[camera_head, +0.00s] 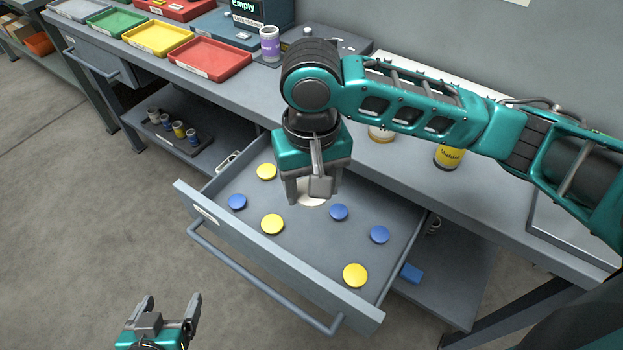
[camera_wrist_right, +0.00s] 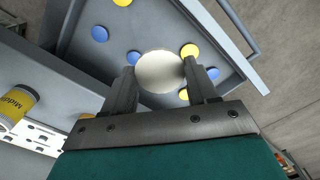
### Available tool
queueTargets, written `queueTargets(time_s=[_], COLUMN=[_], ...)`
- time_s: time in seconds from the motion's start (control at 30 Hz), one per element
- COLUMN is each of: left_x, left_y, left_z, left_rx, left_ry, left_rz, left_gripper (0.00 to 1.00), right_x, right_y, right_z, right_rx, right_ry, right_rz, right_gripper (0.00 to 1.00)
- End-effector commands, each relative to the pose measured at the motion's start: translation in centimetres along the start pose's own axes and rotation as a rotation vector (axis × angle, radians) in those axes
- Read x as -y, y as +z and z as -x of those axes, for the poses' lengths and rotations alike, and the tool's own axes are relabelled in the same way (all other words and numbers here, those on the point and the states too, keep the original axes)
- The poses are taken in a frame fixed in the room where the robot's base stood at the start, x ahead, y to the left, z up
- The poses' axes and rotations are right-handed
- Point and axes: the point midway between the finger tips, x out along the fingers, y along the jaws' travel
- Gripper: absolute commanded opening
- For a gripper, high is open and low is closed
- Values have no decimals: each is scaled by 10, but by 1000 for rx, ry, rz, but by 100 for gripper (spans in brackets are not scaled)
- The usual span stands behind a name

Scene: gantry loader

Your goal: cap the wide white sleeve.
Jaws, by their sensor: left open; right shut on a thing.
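A wide white cap (camera_head: 312,199) is between the fingers of my right gripper (camera_head: 307,190), over the open drawer (camera_head: 355,319). In the right wrist view the white round cap (camera_wrist_right: 160,72) sits between both fingertips. My left gripper (camera_head: 170,308) is open and empty at the bottom left, in front of the drawer. I cannot pick out the wide white sleeve for certain. A whitish container with an amber base (camera_head: 381,134) stands on the bench, partly hidden behind my right arm. A yellow-labelled container (camera_head: 449,157) stands to its right.
Several yellow caps (camera_head: 272,224) and blue caps (camera_head: 339,212) lie in the drawer. A purple-labelled container (camera_head: 270,45) stands on the bench near a red tray (camera_head: 209,60). A yellow tray (camera_head: 158,38) and a green tray (camera_head: 108,23) are farther left. The drawer handle (camera_head: 260,279) juts forward.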

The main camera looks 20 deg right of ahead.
Motion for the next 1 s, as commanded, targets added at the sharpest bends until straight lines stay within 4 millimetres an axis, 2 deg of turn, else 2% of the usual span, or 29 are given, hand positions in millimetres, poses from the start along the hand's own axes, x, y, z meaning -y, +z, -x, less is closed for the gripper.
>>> queueTargets(time_s=[0.43,1.0], left_x=[0,1], left_y=[-19,-13], left_z=[15,14], left_rx=[4,9], left_ry=[0,-1], left_rz=[1,2], left_gripper=[85,85], right_x=[0,0], right_y=[0,0], right_z=[17,37], right_rx=[2,0], right_ry=[1,0], right_rz=[1,1], right_gripper=[30,30])
